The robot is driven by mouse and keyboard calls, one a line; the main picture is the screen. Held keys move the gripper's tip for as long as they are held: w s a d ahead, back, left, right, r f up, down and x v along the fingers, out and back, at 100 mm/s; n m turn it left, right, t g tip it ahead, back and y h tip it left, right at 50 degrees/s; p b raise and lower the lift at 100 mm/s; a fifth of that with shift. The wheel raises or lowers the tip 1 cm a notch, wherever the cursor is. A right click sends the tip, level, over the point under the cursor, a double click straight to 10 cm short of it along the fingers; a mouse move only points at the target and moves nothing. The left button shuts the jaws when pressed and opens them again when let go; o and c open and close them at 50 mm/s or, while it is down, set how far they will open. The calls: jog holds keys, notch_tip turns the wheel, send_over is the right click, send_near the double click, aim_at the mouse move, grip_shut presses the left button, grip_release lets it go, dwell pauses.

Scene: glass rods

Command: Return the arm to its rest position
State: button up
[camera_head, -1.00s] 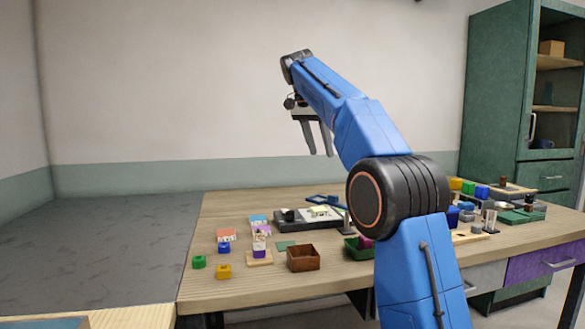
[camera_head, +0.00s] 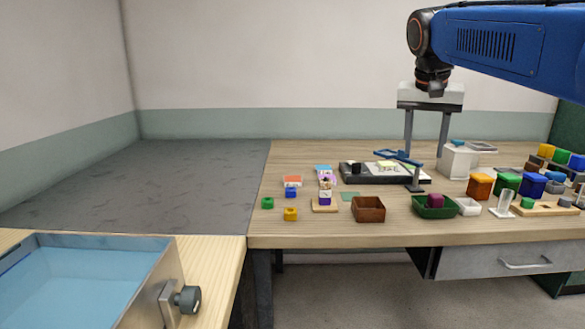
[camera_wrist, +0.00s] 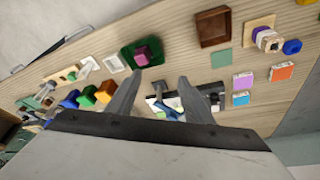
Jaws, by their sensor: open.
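My gripper (camera_head: 426,134) hangs from my blue arm at the upper right of the head view, fingers pointing down. Its two grey fingers are apart with nothing held between them. In the wrist view my gripper (camera_wrist: 163,88) also shows open and empty, with the table (camera_wrist: 185,55) beyond the fingertips. The gripper appears above the table (camera_head: 300,230) in the back right part of the head view. The exact height over the table is hard to tell.
A blue basin (camera_head: 85,280) is at front left.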

jog(key=s+a+f+n+t+y, duration=0.1)
jog(key=s+f+n, duration=0.4)
jog(key=s+f, duration=2.3)
jog(key=shift+a+f+n+y, duration=0.4)
jog(key=shift+a+f+y, duration=0.2)
jog(key=shift+f, duration=0.3)
